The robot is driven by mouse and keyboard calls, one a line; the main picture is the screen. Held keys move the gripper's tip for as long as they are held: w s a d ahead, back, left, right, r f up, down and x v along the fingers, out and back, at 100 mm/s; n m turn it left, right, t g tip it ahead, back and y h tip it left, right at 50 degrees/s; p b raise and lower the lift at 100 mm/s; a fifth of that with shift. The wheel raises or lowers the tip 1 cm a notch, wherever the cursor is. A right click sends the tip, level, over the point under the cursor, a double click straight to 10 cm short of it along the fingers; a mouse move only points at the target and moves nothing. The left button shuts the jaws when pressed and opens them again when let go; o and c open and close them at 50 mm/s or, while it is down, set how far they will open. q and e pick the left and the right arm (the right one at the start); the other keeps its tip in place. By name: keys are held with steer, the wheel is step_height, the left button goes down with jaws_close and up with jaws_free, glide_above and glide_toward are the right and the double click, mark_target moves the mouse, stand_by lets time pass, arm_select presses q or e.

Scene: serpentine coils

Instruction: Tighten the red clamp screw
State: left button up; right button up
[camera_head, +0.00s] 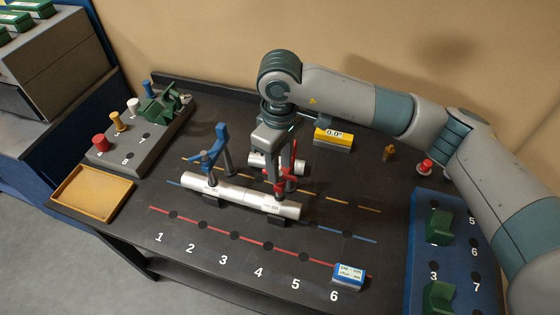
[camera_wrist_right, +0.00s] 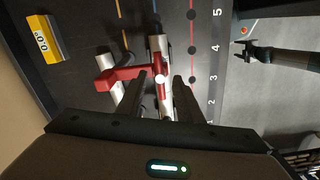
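The red clamp (camera_head: 284,185) stands at the right part of a silver tube (camera_head: 235,195). In the right wrist view the red clamp (camera_wrist_right: 122,76) shows its arm and a pale round screw end (camera_wrist_right: 161,79). My right gripper (camera_head: 283,160) points down just above the clamp. Its two dark fingers (camera_wrist_right: 157,85) are apart, with the screw end in the gap between them; I see no contact. The gripper partly hides the clamp in the head view. My left gripper (camera_wrist_right: 243,50) shows small in the right wrist view, apparently with parted fingers, away from the tubes.
A blue clamp (camera_head: 214,148) stands left on the tube. A second silver tube (camera_head: 268,160) lies behind. A yellow display (camera_head: 334,138) reads 0.0°. A grey peg block (camera_head: 140,135), tan tray (camera_head: 92,193), blue-white box (camera_head: 348,275) and blue rack (camera_head: 420,270) surround the work area.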

steer(key=shift+f, duration=0.55)
jaws_close()
